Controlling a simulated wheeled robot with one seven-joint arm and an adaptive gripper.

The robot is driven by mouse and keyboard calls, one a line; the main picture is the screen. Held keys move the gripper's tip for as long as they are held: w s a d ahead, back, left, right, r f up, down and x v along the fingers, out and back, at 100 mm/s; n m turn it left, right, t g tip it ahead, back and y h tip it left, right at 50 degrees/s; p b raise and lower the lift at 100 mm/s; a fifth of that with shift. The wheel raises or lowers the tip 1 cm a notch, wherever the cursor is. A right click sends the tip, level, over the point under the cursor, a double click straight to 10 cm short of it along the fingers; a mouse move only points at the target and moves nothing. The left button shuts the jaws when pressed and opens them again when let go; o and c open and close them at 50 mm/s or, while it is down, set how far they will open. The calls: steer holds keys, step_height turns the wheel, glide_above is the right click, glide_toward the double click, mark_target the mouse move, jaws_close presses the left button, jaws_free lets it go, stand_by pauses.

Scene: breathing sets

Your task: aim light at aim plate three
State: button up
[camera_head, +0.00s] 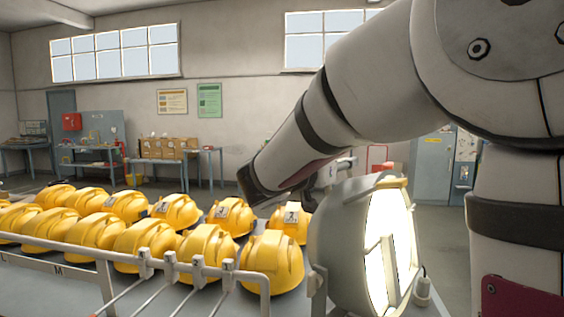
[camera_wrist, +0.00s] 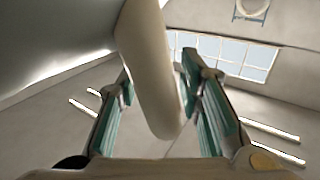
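The lamp (camera_head: 345,235) is a big round grey housing on the right of the bench in the head view. Its face is lit and turned to the right. My arm reaches down from the upper right, and my gripper (camera_head: 318,192) is behind the lamp's upper left, partly hidden. In the wrist view the two teal-padded fingers of my gripper (camera_wrist: 162,75) are apart, with a smooth cream bar (camera_wrist: 150,75) between them. The bar seems part of the lamp. Whether the pads press on it I cannot tell. I cannot make out a plate marked three.
Rows of yellow helmets (camera_head: 207,250) fill the bench left of the lamp, some with small tags. A metal rail (camera_head: 190,268) with clips runs along the front. A small white fitting (camera_head: 422,290) stands right of the lamp. Work tables stand by the far wall.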

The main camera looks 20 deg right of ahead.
steer(key=shift+a, duration=0.1)
steer(key=v, duration=1.1)
steer(key=shift+s+a, duration=0.2)
steer(key=shift+a, duration=0.15)
